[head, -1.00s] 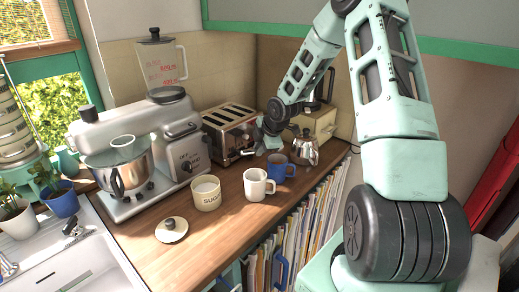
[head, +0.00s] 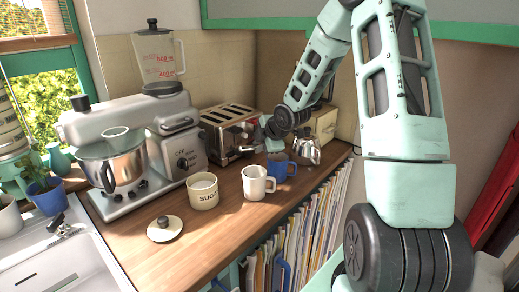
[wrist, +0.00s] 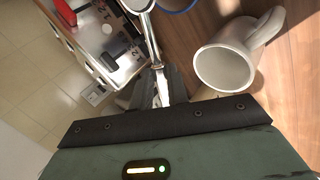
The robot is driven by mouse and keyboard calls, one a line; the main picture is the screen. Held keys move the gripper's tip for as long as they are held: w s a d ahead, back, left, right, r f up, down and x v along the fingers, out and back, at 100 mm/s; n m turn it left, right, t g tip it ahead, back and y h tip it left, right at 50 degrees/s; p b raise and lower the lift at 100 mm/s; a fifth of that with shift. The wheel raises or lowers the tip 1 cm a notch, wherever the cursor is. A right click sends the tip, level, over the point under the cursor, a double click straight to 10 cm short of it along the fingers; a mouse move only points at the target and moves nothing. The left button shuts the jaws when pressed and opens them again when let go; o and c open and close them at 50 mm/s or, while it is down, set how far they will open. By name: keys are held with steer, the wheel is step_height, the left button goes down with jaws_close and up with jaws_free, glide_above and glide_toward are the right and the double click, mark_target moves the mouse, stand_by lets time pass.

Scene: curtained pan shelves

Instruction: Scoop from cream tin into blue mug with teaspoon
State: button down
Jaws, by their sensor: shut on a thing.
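The cream tin (head: 203,192), lettered SUGAR, stands open on the wooden counter, with its lid (head: 164,229) lying in front of it. The blue mug (head: 281,169) stands to the right, behind a white mug (head: 257,184). In the wrist view, only part of the blue mug's rim (wrist: 176,8) shows at the top edge. My gripper (head: 274,138) is just behind and above the blue mug in the head view.
The white mug (wrist: 226,66) is close on the right in the wrist view. A moka pot (head: 307,150) stands right of the blue mug, a toaster (head: 228,133) behind. A stand mixer (head: 130,150) is at left. Files (head: 300,222) stand below the counter's front edge.

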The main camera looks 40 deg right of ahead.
steer(key=shift+f, duration=0.1)
steer(key=b, duration=0.3)
steer(key=shift+s+f+t, duration=0.1)
steer(key=shift+f+t, duration=0.15)
steer(key=shift+t, duration=0.05)
steer(key=t+h+b, duration=0.1)
steer(key=b, duration=0.4)
steer(key=shift+s+a+f+t+b, duration=0.1)
steer(key=shift+t+b, duration=0.2)
steer(key=shift+r+b, duration=0.2)
steer(key=shift+b, duration=0.1)
steer(key=shift+f+b, duration=0.15)
steer(key=shift+b, duration=0.2)
steer(key=t+b, duration=0.1)
steer(key=b, duration=0.1)
steer(key=shift+f+b, duration=0.2)
steer(key=shift+b, duration=0.1)
steer(key=t+h+b, duration=0.1)
steer(key=b, duration=0.4)
steer(key=shift+s+a+f+m+b, duration=0.1)
steer(key=shift+f+m+b, duration=0.05)
steer(key=shift+m+b, duration=0.15)
steer(key=shift+t+b, duration=0.5)
steer(key=shift+b, duration=0.3)
